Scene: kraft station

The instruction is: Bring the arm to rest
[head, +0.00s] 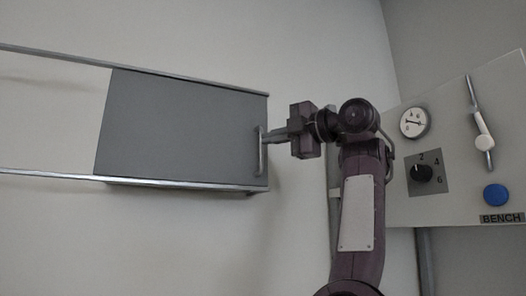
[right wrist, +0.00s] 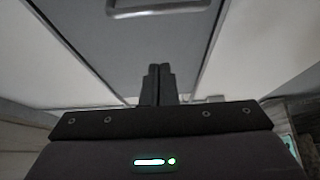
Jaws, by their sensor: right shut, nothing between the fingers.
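My right arm reaches up in the middle of the head view, and its gripper (head: 276,135) points left at a grey sliding panel. In the right wrist view the two dark fingers (right wrist: 156,72) are together with nothing between them. The panel's metal bar handle (head: 262,152) is right by the fingertips in the head view. In the right wrist view the handle (right wrist: 158,8) lies beyond the fingertips, with a visible gap in the picture. My left gripper is in neither view.
The grey panel (head: 180,125) sits between two metal rails on the pale wall. My arm is close to the board's left edge.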

